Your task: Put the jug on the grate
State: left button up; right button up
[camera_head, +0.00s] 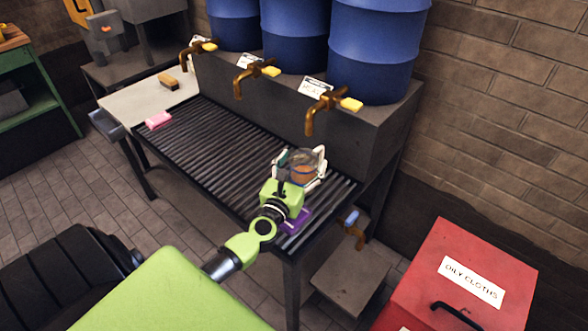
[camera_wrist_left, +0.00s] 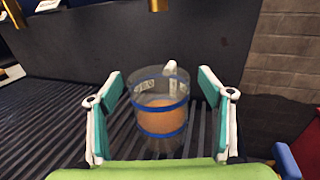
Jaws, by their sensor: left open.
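The jug (camera_wrist_left: 160,108) is clear, with blue bands and an orange-brown content. It stands upright on the dark ribbed grate (camera_head: 200,142), near the grate's right end; it also shows in the head view (camera_head: 303,172). My left gripper (camera_head: 301,164) is around the jug, with one finger on each side. In the left wrist view its teal-padded fingers (camera_wrist_left: 163,92) are open, with gaps between them and the jug. My right gripper is in neither view.
Several blue barrels (camera_head: 370,50) with brass taps stand on a ledge behind the grate. A pink sponge (camera_head: 158,120) lies at the grate's left end. A purple item (camera_head: 296,221) lies by my left wrist. A red bin (camera_head: 460,275) stands at right.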

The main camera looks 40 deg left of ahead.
pick_arm(q)
jog(key=b+v, duration=0.1)
jog(key=v, duration=0.4)
jog(key=b+v, duration=0.1)
jog(key=v, duration=0.4)
jog(key=shift+s+d+f, duration=0.1)
jog(key=shift+s+f, duration=0.15)
jog(key=shift+s, duration=0.05)
jog(key=shift+s+d+r, duration=0.15)
jog(key=shift+s, duration=0.35)
